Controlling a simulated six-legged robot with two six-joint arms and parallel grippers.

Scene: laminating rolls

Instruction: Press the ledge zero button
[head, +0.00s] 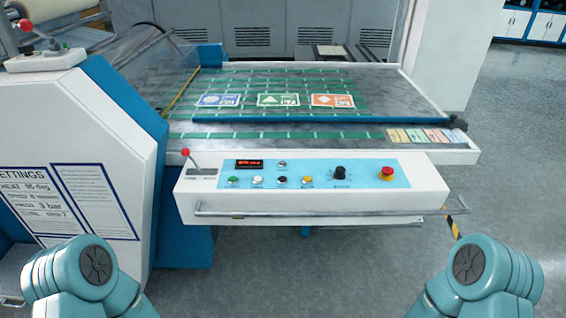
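A white control box (430,197) with a light-blue panel (362,182) stands at the front of the machine. The panel's lower row has a green button (233,181), a white button (257,181), a dark button (282,181) and a yellow button (307,181). A small pale button (282,163) sits above the row, beside a display with red digits (249,164). The button labels are too small to read, so I cannot tell which is the ledge zero button. Parts of my two arms show at the lower corners; neither gripper is in view.
A black knob (340,172) and a red emergency-stop button (386,173) are on the panel's right. A red-tipped lever (186,153) stands at its left. A metal rail (330,212) runs along the box's front. Printed cards (278,100) lie on the machine's bed behind.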

